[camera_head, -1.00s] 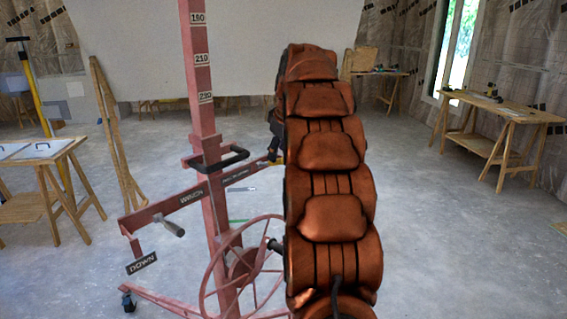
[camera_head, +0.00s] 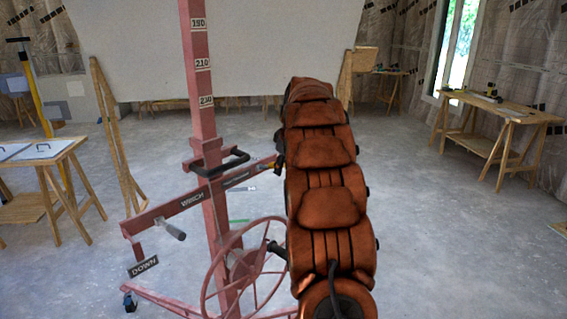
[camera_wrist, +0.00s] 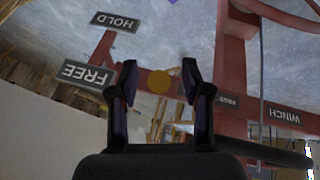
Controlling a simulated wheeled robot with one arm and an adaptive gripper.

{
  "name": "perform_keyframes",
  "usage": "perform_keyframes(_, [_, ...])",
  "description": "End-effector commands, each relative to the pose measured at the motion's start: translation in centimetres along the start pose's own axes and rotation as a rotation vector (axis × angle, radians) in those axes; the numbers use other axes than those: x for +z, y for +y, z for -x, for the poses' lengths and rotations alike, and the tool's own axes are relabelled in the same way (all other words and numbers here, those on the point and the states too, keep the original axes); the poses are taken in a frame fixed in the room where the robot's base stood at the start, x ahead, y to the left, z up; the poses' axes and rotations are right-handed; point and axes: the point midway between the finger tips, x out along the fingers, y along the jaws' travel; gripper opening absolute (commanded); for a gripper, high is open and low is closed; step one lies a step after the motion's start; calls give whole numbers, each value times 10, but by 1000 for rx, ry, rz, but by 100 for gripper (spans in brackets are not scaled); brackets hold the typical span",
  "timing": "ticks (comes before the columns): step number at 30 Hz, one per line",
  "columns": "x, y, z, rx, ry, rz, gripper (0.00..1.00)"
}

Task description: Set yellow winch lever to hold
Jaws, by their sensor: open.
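The yellow winch lever's round end (camera_wrist: 159,81) shows in the wrist view, between and beyond my fingertips. The wrist picture is upside down. The FREE plate (camera_wrist: 86,74) is just left of the yellow end and the HOLD plate (camera_wrist: 115,22) is above it, farther off. The yellow end appears level with FREE rather than HOLD. My gripper (camera_wrist: 159,68) is open, a finger on each side of the yellow end in the picture; I see no clear contact. In the head view my arm hides most of the gripper and the lever.
The red panel lift mast (camera_head: 202,100) stands left of my arm, with a black handle (camera_head: 222,162), a hand wheel (camera_head: 215,275) and the WINCH bar (camera_head: 190,201). A DOWN plate (camera_head: 143,266) hangs at its left.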

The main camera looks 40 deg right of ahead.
Motion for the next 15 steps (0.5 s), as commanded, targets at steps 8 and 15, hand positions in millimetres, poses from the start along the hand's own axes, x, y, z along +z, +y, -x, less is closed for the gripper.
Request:
perform_keyframes(8, [0, 0, -2, 1, 2, 0, 48])
perform_keyframes(15, [0, 0, -2, 1, 2, 0, 22])
